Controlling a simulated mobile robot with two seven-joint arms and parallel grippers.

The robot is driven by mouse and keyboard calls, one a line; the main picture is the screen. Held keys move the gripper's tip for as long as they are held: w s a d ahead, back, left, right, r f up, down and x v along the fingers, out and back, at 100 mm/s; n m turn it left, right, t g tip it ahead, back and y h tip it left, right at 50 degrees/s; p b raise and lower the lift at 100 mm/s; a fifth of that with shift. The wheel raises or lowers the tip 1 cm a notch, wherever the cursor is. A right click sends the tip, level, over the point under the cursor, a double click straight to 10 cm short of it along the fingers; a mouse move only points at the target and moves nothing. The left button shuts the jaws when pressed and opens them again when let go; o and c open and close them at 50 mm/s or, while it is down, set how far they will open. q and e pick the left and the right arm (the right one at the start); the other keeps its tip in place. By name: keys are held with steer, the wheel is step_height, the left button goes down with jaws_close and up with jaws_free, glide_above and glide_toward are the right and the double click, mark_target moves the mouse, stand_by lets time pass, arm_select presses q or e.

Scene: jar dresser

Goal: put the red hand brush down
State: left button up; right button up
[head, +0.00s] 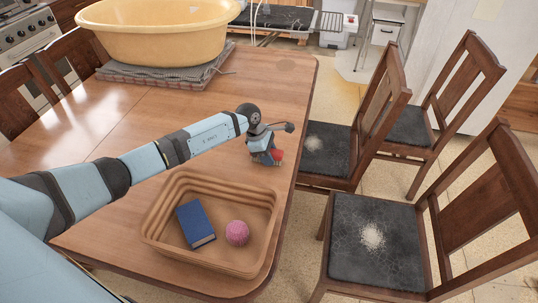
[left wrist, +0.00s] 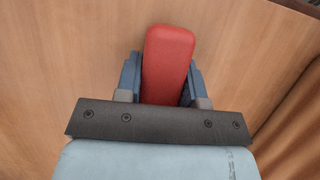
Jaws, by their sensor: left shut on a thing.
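My left gripper (head: 270,157) is over the right part of the wooden table, just beyond the basket. It is shut on the red hand brush (head: 277,156), of which only a small red part shows in the head view. In the left wrist view the brush (left wrist: 168,62) is a smooth red block between the two blue fingers of the gripper (left wrist: 160,80). Table wood lies behind it. Whether the brush touches the table cannot be told. My right gripper is not in view.
A tan basket (head: 160,228) with a blue book (head: 195,223) and a pink ball (head: 237,233) stands at the table's near end. A yellow tub (head: 160,35) sits on folded cloth (head: 165,78) at the far end. The table (head: 200,98) is clear between them. Chairs (head: 375,110) stand at right.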

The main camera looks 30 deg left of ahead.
arm_select(q)
steer(key=o, duration=0.5)
steer(key=shift+f, duration=0.15)
steer(key=o, duration=0.5)
steer(key=shift+c, duration=0.2)
steer(key=shift+r, duration=0.25)
steer(key=v, duration=1.2)
steer(key=shift+d+f, duration=0.1)
